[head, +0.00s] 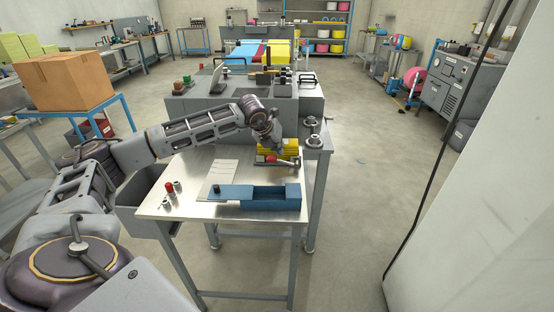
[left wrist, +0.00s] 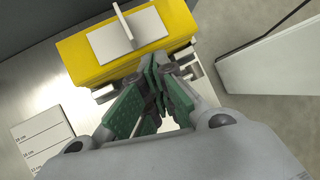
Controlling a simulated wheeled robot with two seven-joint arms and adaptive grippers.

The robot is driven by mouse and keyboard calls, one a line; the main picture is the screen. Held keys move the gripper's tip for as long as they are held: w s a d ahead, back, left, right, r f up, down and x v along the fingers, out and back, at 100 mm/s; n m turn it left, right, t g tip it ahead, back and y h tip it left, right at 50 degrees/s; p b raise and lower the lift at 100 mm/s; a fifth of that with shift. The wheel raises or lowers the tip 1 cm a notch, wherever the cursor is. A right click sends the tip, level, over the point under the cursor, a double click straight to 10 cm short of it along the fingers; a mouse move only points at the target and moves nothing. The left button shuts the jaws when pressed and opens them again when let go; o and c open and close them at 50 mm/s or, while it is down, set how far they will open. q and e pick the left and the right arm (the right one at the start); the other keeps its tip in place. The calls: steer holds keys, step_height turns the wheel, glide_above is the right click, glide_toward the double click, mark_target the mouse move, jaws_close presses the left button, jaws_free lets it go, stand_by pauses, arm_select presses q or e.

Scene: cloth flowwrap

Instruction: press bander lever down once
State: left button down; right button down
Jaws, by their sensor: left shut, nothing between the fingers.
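A yellow block-shaped unit (head: 291,147) stands at the back right of the metal table (head: 190,170), with a small red part (head: 271,158) at its front. In the left wrist view the yellow unit (left wrist: 90,62) carries a white plate with an upright fin (left wrist: 124,33). My left gripper (left wrist: 150,85) is shut and empty, its green-padded fingers together at the unit's front edge. The fingers hide part of that edge, and I cannot tell whether they touch a lever. In the head view the left wrist covers the unit's left side. My right gripper is out of view.
A blue fixture (head: 272,198) with a black knob (head: 217,187) lies along the table's front. A white ruled sheet (head: 220,178) lies behind it. A red-capped part (head: 169,187) and small metal pieces stand at left. Grey machinery (head: 240,106) is behind.

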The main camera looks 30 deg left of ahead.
arm_select(q)
steer(key=shift+f, duration=0.15)
stand_by(0.4)
steer(key=shift+s+a+f+b, duration=0.1)
steer(key=shift+a+f+b, duration=0.1)
steer(key=shift+f+b, duration=0.4)
steer(key=shift+s+a+f+b, duration=0.1)
steer(key=shift+a+f+b, duration=0.05)
steer(key=shift+f+b, duration=0.45)
stand_by(2.1)
steer(key=shift+r, duration=0.15)
stand_by(0.4)
steer(key=shift+w+d+r+p, duration=0.15)
steer(key=shift+d+r+p, duration=0.05)
steer(key=shift+r, duration=0.55)
steer(key=shift+w+d+r+p, duration=0.1)
steer(key=shift+d+r+p, duration=0.05)
steer(key=shift+r, duration=0.55)
steer(key=shift+w+d+r+p, duration=0.2)
steer(key=shift+r+p, duration=0.2)
steer(key=shift+r, duration=0.4)
steer(key=shift+w+d+r+p, duration=0.1)
steer(key=shift+d+r+p, duration=0.15)
steer(key=shift+r+p, duration=0.4)
steer(key=shift+w+d+r+p, duration=0.1)
steer(key=shift+d+r+p, duration=0.1)
steer(key=shift+r, duration=0.75)
